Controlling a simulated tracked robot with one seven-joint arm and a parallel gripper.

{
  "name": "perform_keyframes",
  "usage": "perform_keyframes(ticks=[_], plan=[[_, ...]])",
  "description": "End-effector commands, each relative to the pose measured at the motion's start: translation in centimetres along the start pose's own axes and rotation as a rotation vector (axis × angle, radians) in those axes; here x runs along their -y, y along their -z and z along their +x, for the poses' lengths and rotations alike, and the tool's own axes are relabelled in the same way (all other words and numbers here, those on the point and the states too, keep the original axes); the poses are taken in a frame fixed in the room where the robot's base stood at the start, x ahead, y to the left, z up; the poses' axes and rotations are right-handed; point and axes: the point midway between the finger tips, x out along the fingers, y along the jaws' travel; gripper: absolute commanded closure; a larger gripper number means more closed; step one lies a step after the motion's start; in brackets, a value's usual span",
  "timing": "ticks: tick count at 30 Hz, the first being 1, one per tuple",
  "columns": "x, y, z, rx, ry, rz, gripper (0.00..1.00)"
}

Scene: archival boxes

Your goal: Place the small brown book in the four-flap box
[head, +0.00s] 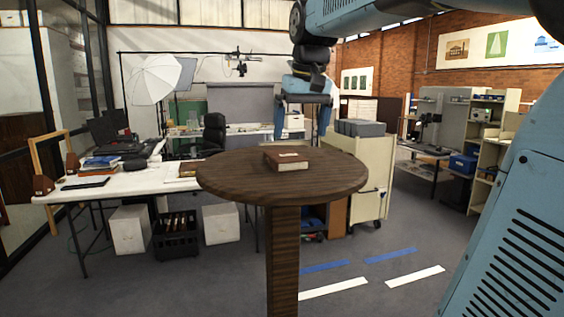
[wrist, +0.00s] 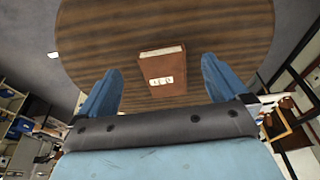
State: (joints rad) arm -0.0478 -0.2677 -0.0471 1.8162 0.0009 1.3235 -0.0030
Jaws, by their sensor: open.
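The small brown book (head: 287,161) lies flat on a round dark wooden table, with a pale label on its cover. It also shows in the wrist view (wrist: 163,74), between and beyond the two blue fingers. My gripper (head: 303,122) is open and empty above the table, with its fingers pointing down. It hangs higher than the book and is not touching it. I cannot make out a box with four flaps in either view.
The round table (head: 225,178) stands on a single post, its top otherwise bare. At left, a white desk (head: 140,180) holds books and a monitor, with white boxes (head: 128,230) and a black crate (head: 175,238) below. A cream cart (head: 370,160) stands behind the table at right.

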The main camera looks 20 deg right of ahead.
Motion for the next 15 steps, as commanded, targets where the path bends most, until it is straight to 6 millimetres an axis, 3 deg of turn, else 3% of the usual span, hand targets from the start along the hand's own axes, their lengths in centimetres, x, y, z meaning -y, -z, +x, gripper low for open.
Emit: perform_keyframes(ticks=[1,6,10,15], plan=[[0.0,1.8,-0.3,0.016,-0.001,0.000,0.00],[0.0,6.5,-1.4,0.069,-0.006,-0.001,0.00],[0.1,9.0,-1.9,0.098,-0.010,-0.002,0.00],[0.1,10.5,-2.1,0.118,-0.012,-0.002,0.00]])
